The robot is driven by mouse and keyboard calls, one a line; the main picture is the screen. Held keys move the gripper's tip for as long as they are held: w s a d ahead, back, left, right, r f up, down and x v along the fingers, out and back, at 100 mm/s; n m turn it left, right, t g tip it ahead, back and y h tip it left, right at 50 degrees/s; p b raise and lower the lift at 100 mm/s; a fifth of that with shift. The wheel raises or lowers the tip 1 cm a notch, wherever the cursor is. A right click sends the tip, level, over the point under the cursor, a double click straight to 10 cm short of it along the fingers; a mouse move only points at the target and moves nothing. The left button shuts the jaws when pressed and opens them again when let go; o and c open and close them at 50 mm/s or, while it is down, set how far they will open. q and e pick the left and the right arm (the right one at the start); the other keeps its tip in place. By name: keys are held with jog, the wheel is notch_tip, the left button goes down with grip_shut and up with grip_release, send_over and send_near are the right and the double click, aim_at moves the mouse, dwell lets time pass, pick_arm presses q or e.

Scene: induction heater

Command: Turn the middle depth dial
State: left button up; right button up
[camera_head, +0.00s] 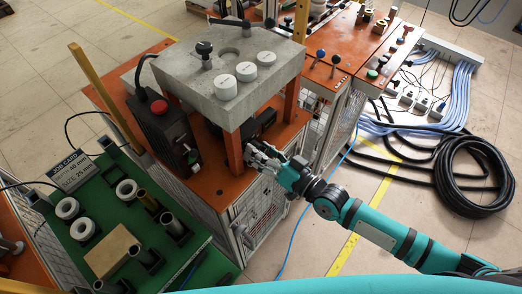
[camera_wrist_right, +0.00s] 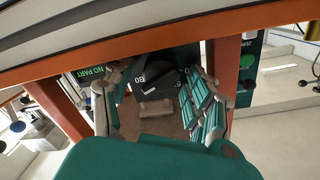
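In the right wrist view a black dial (camera_wrist_right: 150,77) with a white pointer line and white numbers shows beyond my fingers, under the machine's top. I cannot tell whether it is the middle depth dial. My right gripper (camera_wrist_right: 155,100) has its fingers spread to the left and right of the dial, with a gap between them. I see no contact with the dial. In the head view my right gripper (camera_head: 264,158) is at the front of the machine, beside an orange post (camera_head: 233,152) under the grey stone top (camera_head: 205,75). The left gripper is not in view.
Orange posts flank the opening in the wrist view, and a green "NO PART" display (camera_wrist_right: 90,72) shows at its left. A green parts table (camera_head: 190,225) stands at left. A black hose coil (camera_head: 475,172) lies on the floor at right.

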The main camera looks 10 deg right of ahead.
jog(key=v, duration=1.2)
dwell(0.5)
jog(key=w+d+f+h, duration=0.1)
jog(key=d+f+h, duration=0.2)
jog(key=f, duration=0.5)
jog(key=w+d+f+h, duration=0.2)
jog(key=d+f, duration=0.2)
jog(key=f, duration=0.5)
jog(key=s+d+f+g+h, duration=0.2)
jog(key=s+d+f, duration=0.1)
jog(key=f, duration=0.4)
jog(key=s+d+f+g+h, duration=0.1)
jog(key=s+d+f+h, duration=0.1)
jog(key=f, duration=0.4)
jog(key=s+d+f+g+h, duration=0.2)
jog(key=s+f+g, duration=0.2)
jog(key=s+f, duration=0.7)
jog(key=s+a+f+g, duration=0.1)
jog(key=s+f, duration=0.1)
jog(key=s, duration=0.4)
jog(key=s+a+f+g, duration=0.1)
jog(key=s+f+g, duration=0.1)
jog(key=s, duration=0.4)
jog(key=s+a+f+g+h, duration=0.1)
jog(key=s+f+g, duration=0.1)
jog(key=s+f, duration=0.2)
jog(key=s, duration=0.3)
jog(key=shift+a, duration=0.25)
